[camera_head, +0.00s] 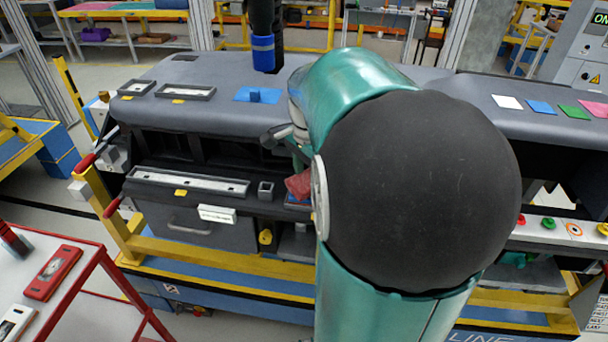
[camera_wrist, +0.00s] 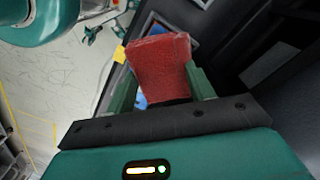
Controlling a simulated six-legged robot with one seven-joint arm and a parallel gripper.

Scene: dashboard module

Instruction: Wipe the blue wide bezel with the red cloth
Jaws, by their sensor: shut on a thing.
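The red cloth (camera_wrist: 160,62) stands up between the green fingers of my gripper (camera_wrist: 163,85), which is shut on it. In the head view the cloth (camera_head: 298,185) shows beside my arm, at the front of the dashboard. Blue surface just below it there (camera_head: 297,201) may be the blue wide bezel; my arm hides most of it. In the wrist view a grey-framed blue panel (camera_wrist: 152,24) lies beyond the cloth, and more blue shows behind it. I cannot tell whether the cloth touches the bezel.
The dark dashboard (camera_head: 225,75) carries several frames and a blue flat piece with a block (camera_head: 257,95). A small square socket (camera_head: 265,190) and a long grey frame (camera_head: 190,181) lie left of the cloth. A red-framed table (camera_head: 85,285) stands at lower left.

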